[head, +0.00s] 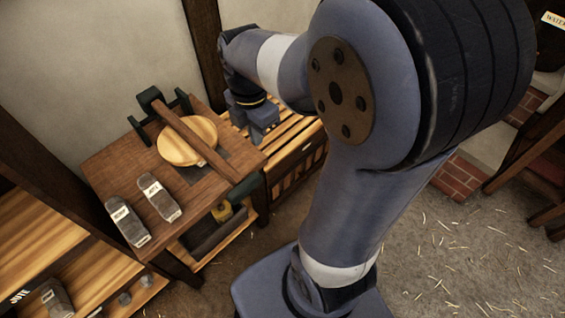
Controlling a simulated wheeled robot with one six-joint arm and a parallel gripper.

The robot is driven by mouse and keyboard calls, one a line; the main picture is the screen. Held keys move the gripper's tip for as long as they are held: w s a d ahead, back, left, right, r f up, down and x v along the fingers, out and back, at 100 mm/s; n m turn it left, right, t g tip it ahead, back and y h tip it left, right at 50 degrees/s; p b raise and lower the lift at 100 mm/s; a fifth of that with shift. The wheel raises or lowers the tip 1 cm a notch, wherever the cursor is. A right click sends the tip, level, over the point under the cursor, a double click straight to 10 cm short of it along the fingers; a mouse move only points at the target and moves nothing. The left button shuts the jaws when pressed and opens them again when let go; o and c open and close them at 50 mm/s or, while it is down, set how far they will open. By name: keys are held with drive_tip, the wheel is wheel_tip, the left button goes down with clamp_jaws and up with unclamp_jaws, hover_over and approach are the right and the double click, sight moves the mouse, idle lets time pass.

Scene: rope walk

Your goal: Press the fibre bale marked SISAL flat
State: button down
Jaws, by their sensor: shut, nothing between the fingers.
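A wooden table (100,165) bears a press with a round, light wooden plate (182,150) and a long dark lever beam (195,145) lying across it. Two grey-brown bales with white labels lie at the table's near left: one bale (127,222) at the edge and another bale (160,197) beside it. Their lettering is too small to read, so I cannot tell which is SISAL. Whether anything lies under the plate is hidden. My gripper (262,134) is shut and empty, behind and right of the plate, above or near a slatted bench.
The slatted wooden bench (296,135) stands against the table's right side. A shelf at lower left holds a grey bale (56,298) near a JUTE label (19,297). The straw-strewn floor (460,255) at right is open.

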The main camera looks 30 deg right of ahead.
sight(261, 175)
wheel_tip(261, 175, down, 14)
drive_tip(key=shift+s+a+r+b, duration=0.1)
drive_tip(key=shift+r+b, duration=0.1)
drive_tip(key=shift+b, duration=0.8)
drive_tip(key=shift+f, duration=0.1)
